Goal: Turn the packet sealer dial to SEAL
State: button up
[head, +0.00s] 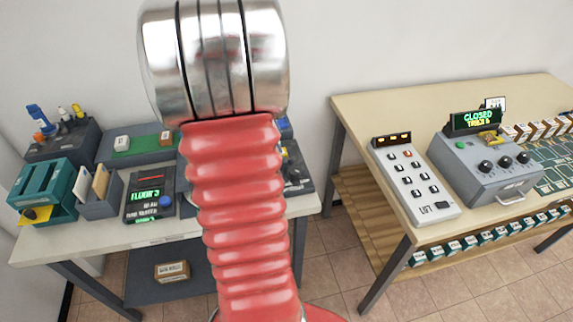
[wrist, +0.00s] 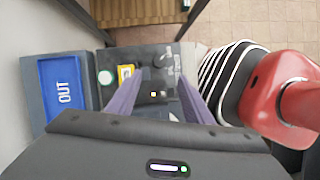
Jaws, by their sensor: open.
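In the wrist view, my gripper (wrist: 158,78) is open, with its two purple fingers apart over a dark device (wrist: 128,55) that looks like the packet sealer. Its face carries a pale green round button (wrist: 105,77), a yellow label (wrist: 126,73) and small white markings. A dark part with small light spots (wrist: 158,95) lies between the fingers; I cannot tell whether it is the dial, nor read its setting. No contact is clear. In the head view, part of a dark device (head: 297,172) shows right of my red arm; my gripper is hidden there.
A blue OUT tray (wrist: 63,90) lies left of the device in the wrist view. The left table (head: 110,243) holds a teal rack (head: 42,190) and a FLOOR display unit (head: 150,195). A gap separates it from the right table (head: 370,110), which holds a keypad (head: 415,180) and a CLOSED-display box (head: 480,165).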

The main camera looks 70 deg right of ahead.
aim_at(294, 170)
dwell(0.3)
jog(key=x, duration=1.3)
jog(key=shift+s+f, duration=0.15)
jog(key=shift+f, duration=0.2)
jog(key=shift+c, duration=0.4)
jog(key=c, duration=1)
